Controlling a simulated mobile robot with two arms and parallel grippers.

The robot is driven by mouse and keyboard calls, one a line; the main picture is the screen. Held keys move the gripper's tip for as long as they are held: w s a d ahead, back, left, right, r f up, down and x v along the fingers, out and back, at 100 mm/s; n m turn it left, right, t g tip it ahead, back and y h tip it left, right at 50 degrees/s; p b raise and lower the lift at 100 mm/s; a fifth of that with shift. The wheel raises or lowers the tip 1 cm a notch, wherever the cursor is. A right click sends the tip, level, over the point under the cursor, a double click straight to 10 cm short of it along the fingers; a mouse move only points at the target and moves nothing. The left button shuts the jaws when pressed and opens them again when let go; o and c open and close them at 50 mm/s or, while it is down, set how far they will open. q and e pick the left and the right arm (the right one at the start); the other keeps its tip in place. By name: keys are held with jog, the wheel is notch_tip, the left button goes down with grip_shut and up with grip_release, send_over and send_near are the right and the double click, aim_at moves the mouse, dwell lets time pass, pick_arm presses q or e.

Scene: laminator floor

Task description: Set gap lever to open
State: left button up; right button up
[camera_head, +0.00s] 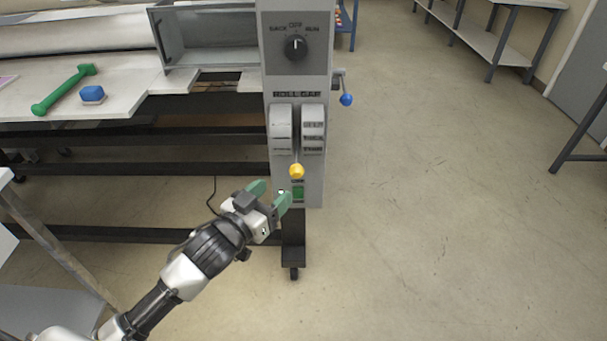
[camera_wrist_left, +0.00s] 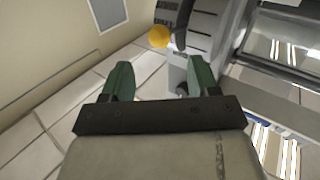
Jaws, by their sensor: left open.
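The laminator's end panel (camera_head: 296,80) stands upright in the middle of the head view. A lever with a yellow ball knob (camera_head: 297,171) sits low on the panel, between two white labelled drums. The yellow knob (camera_wrist_left: 159,37) also shows at the top of the left wrist view, ahead of the fingers. A second lever with a blue knob (camera_head: 346,99) sticks out from the panel's right side. I cannot read the small labels. My left gripper (camera_head: 273,193) is open and empty, with green fingers just below and left of the yellow knob, apart from it. My right gripper is not visible.
A black rotary dial (camera_head: 296,47) is high on the panel. A green tool (camera_head: 64,90) and a blue block (camera_head: 93,94) lie on the laminator's table at left. A black cable hangs below. The floor (camera_head: 450,220) to the right is clear.

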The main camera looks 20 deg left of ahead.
aim_at(292, 175)
pick_arm(q)
jog(key=x, duration=0.7)
jog(key=shift+w+d, duration=0.15)
jog(key=shift+w, duration=0.2)
jog(key=shift+w+d, duration=0.25)
jog(key=shift+w, duration=0.4)
